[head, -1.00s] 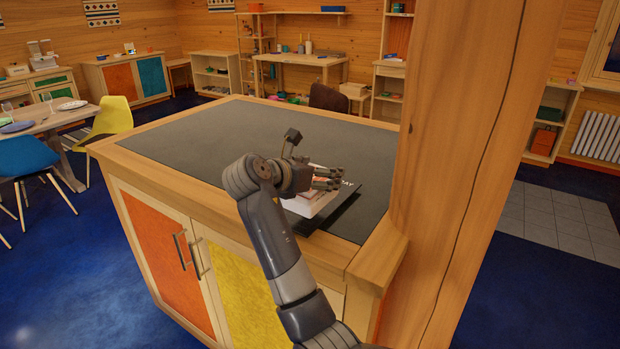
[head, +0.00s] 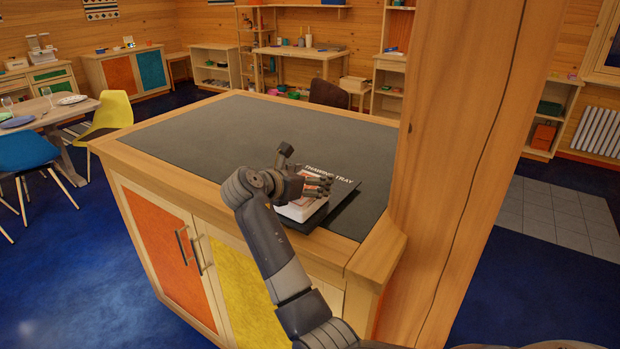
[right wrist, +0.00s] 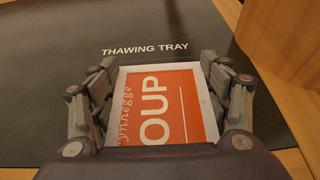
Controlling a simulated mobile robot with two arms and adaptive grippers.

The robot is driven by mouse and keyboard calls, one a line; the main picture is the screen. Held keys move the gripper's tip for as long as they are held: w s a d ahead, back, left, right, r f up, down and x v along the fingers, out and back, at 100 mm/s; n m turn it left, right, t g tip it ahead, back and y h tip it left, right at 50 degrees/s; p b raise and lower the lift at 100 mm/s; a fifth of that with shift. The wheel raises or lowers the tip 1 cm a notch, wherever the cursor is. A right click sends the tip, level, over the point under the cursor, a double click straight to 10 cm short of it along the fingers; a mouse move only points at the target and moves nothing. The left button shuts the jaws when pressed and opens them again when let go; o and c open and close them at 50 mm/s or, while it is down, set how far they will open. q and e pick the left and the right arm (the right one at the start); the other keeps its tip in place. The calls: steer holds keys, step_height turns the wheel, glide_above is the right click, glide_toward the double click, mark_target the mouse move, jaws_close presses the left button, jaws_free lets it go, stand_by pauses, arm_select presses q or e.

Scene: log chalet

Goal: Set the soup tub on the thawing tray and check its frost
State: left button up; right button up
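The soup tub (head: 297,210) is a white box-like tub with an orange label on top. The label (right wrist: 165,105) reads "OUP" in the right wrist view. The gripper also shows in the right wrist view (right wrist: 160,95). The dark thawing tray (head: 352,198) lies on the counter; its printed name is visible beyond the tub. The tub is over the tray's left part; whether it rests on the tray cannot be told. My left gripper is out of view.
The tray lies near the near-right corner of a dark-topped wooden counter (head: 240,135). A thick wooden post (head: 455,170) rises close to the right of it. The rest of the countertop is clear.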

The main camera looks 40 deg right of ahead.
steer(key=o, duration=0.4)
steer(key=shift+s+a+r, duration=0.1)
steer(key=shift+a+r, duration=0.05)
steer(key=shift+a, duration=0.05)
step_height(320, 180, up, 5)
steer(key=b, duration=0.2)
glide_above(299, 210)
steer(key=w+a, duration=0.3)
steer(key=shift+s+f, duration=0.2)
steer(key=shift+s, duration=0.05)
steer(key=shift+f, duration=0.1)
